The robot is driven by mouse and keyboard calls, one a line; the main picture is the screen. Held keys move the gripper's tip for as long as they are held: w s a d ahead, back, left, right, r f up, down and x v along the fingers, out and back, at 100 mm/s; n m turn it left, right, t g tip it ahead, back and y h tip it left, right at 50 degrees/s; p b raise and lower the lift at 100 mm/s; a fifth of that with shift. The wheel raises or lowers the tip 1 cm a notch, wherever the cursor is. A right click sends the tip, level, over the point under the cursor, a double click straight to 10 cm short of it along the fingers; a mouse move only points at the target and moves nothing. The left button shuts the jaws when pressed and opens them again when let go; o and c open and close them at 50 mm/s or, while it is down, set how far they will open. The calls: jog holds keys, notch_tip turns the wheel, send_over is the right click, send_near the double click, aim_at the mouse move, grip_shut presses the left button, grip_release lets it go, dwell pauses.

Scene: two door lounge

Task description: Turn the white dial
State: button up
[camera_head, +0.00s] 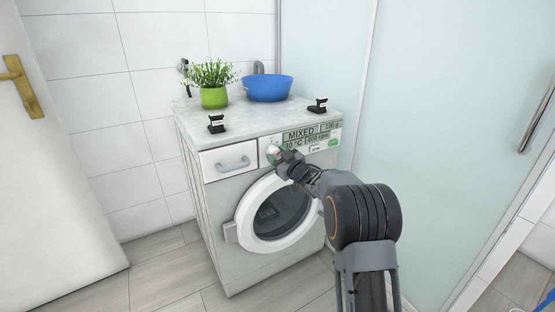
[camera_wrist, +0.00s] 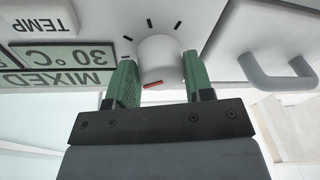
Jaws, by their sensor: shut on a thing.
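The white dial (camera_wrist: 159,60) sits on the front panel of the white washing machine (camera_head: 216,210). In the wrist view it is a round knob with a red pointer mark on its edge and black tick marks around it. My gripper (camera_wrist: 158,75) has its two green fingers on either side of the dial and is shut on it. In the head view my gripper (camera_head: 277,157) reaches the machine's panel and hides most of the dial. The panel display (camera_head: 299,136) reads MIXED and 30 °C.
A drawer handle (camera_head: 233,163) is left of the dial, and the round door (camera_head: 243,222) is below. A green potted plant (camera_head: 213,97), a blue bowl (camera_head: 269,89) and two small black objects stand on top. A glass partition (camera_head: 430,130) is at the right.

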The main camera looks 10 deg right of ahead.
jog(key=n+g+b, duration=0.1)
jog(key=n, duration=0.6)
jog(key=shift+r, duration=0.15)
jog(key=n+b, duration=0.1)
jog(key=n, duration=0.4)
jog(key=shift+r+g, duration=0.15)
jog(key=shift+g, duration=0.25)
jog(key=shift+n+h, duration=0.3)
jog(key=o, duration=0.9)
jog(key=shift+d, duration=0.1)
jog(key=shift+p+v, duration=1.4)
jog(key=shift+v, duration=5.45)
